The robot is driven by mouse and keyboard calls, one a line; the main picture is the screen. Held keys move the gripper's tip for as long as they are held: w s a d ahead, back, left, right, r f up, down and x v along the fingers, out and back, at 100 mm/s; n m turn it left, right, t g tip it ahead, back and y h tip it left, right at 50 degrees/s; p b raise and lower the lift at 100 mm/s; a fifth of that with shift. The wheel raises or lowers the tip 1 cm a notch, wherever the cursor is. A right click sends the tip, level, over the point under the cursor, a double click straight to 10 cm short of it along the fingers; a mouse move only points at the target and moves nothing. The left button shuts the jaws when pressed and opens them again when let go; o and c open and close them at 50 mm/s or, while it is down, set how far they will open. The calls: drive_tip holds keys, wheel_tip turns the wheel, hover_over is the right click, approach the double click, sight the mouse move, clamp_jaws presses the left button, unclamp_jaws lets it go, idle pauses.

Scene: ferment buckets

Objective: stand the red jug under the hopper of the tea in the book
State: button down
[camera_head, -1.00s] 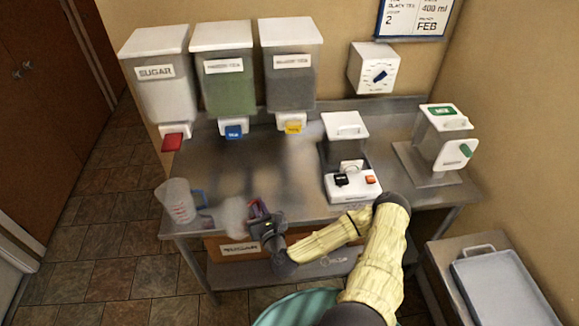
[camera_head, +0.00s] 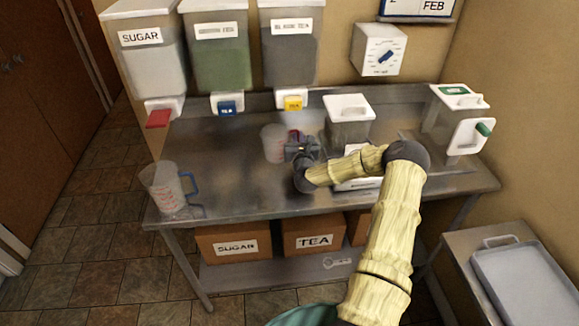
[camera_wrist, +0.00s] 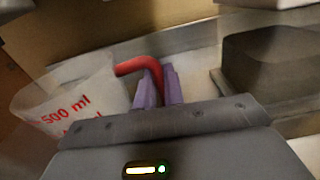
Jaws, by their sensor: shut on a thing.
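The red jug (camera_head: 272,145) is clear with a red handle. My gripper (camera_head: 292,138) is shut on that handle. In the wrist view the purple fingers (camera_wrist: 160,88) pinch the red handle (camera_wrist: 140,66), and the jug wall (camera_wrist: 65,108) reads "500 ml". The jug looks upright, a little left of and in front of the yellow tap (camera_head: 293,103). Whether its base touches the bench, I cannot tell. The yellow tap belongs to the dark-filled hopper (camera_head: 288,62), labelled black tea. The page on the wall (camera_head: 418,8) is cut off now; earlier it read black tea, 400 ml.
The green-filled hopper (camera_head: 220,60) has a blue tap, the sugar hopper (camera_head: 150,72) a red one. A blue-handled jug (camera_head: 168,190) stands at the bench's (camera_head: 235,180) front left. A white-lidded machine (camera_head: 348,120) is close right. The bench's left middle is clear.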

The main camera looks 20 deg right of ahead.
drive_tip(key=w+d+r+m+g+h+b, duration=0.1)
drive_tip(key=w+d+r+h, duration=0.1)
drive_tip(key=d+r, duration=0.3)
drive_tip(key=shift+w+d+m+h, duration=0.4)
drive_tip(key=shift+w+d, duration=0.2)
drive_tip(key=shift+d, duration=0.4)
wheel_tip(320, 180, down, 6)
drive_tip(key=p, duration=0.1)
drive_tip(key=shift+f, duration=0.1)
wheel_tip(320, 180, down, 3)
drive_tip(key=shift+s+f+p, duration=0.15)
drive_tip(key=shift+p, duration=0.55)
drive_tip(key=shift+f, duration=0.25)
drive_tip(key=shift+f, duration=0.15)
